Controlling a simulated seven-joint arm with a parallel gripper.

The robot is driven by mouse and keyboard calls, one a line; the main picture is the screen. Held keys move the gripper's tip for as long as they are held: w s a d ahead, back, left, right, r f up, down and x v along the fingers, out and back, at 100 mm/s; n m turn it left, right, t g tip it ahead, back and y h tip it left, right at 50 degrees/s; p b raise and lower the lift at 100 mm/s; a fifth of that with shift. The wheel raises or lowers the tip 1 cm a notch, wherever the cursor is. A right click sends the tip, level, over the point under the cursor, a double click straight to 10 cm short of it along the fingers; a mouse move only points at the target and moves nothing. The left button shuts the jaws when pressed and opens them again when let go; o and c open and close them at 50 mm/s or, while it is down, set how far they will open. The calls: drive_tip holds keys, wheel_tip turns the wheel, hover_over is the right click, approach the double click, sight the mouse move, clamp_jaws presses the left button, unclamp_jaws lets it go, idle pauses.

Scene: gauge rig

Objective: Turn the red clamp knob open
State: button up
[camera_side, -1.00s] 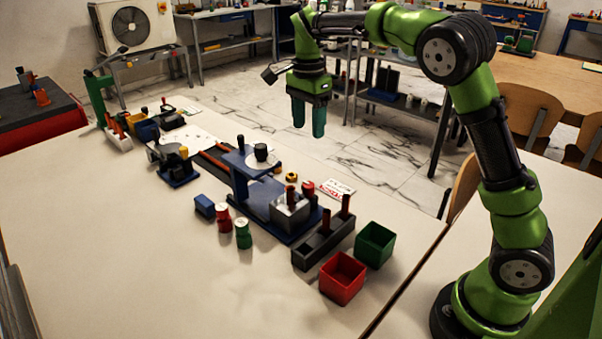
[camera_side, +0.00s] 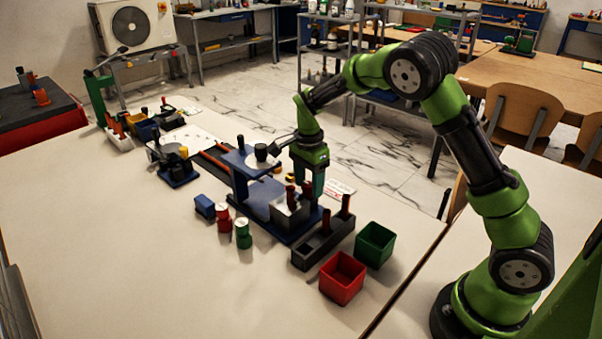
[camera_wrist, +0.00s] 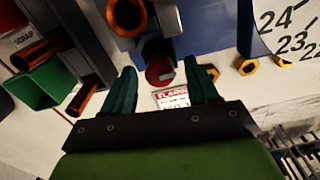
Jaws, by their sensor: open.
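The red clamp knob (camera_wrist: 159,71) shows in the wrist view as a dark red round part beside the blue fixture base (camera_wrist: 205,25). It lies ahead of and between my gripper's two green fingers (camera_wrist: 163,78). The fingers are apart, with nothing visibly held; I cannot tell whether they touch the knob. In the side view my gripper (camera_side: 309,185) points down at the far right side of the blue fixture (camera_side: 262,205), behind the grey block (camera_side: 289,212). The knob is mostly hidden there by the gripper and nearby parts.
A dark rack (camera_side: 318,249) with upright copper rods stands near the gripper. A red bin (camera_side: 342,278) and a green bin (camera_side: 375,244) stand to its right. A printed card (camera_wrist: 172,98) and yellow nuts (camera_wrist: 247,66) lie near the knob.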

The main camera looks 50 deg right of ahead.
drive_tip(key=c, duration=1)
drive_tip(key=shift+c, duration=0.2)
drive_tip(key=n, duration=0.4)
drive_tip(key=shift+n, duration=0.3)
drive_tip(key=n, duration=0.4)
drive_tip(key=shift+a+n, duration=0.1)
drive_tip(key=shift+n, duration=0.2)
drive_tip(key=n, duration=0.4)
drive_tip(key=shift+n, duration=2.1)
